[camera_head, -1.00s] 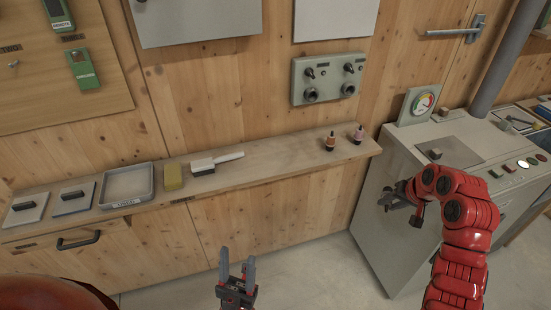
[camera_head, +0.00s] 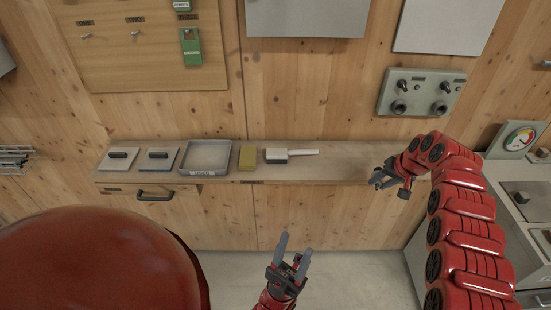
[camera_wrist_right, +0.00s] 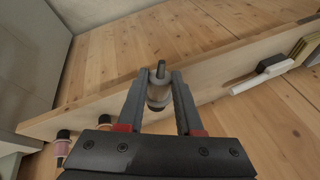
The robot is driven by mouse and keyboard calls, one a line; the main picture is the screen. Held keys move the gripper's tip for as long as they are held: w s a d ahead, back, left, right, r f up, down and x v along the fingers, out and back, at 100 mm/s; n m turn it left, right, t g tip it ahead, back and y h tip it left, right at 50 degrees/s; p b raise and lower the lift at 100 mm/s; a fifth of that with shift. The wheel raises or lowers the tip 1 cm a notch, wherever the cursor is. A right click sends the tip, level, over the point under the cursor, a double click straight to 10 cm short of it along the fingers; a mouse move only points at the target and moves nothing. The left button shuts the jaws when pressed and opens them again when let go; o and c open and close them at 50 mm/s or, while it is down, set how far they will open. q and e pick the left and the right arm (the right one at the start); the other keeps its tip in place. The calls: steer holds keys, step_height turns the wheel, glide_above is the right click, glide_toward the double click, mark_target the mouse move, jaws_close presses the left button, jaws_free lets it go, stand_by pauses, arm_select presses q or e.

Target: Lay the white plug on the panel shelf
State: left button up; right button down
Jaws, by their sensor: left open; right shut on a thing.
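My right gripper (camera_wrist_right: 158,98) is shut on the white plug (camera_wrist_right: 158,88), a pale cylinder with a dark tip, seen between its fingers in the right wrist view. In the head view the right gripper (camera_head: 377,182) appears near the right part of the wooden panel shelf (camera_head: 335,169). The plug is too small to make out there. The shelf also shows as a slanting plank in the wrist view (camera_wrist_right: 110,108); I cannot tell the height between plug and shelf. My left gripper (camera_head: 292,258) is open and empty, low in front of the shelf.
A grey tray (camera_head: 207,156), a yellow sponge (camera_head: 248,157) and a white-handled brush (camera_head: 290,154) lie on the shelf. Two plugs (camera_wrist_right: 62,136) stand near its end in the wrist view. A switch panel (camera_head: 421,93) hangs above. Shelf right of the brush looks clear.

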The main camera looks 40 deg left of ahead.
steer(key=shift+s+a+r+n, duration=0.15)
steer(key=shift+s+a, duration=0.15)
steer(key=shift+a, duration=0.25)
steer(key=shift+s+a+n, duration=0.1)
steer(key=shift+s+a, duration=0.2)
steer(key=shift+a, duration=0.25)
steer(key=shift+s+a+r+n, duration=0.15)
steer(key=shift+s+a, duration=0.15)
steer(key=shift+a, duration=0.25)
steer(key=shift+f, duration=0.2)
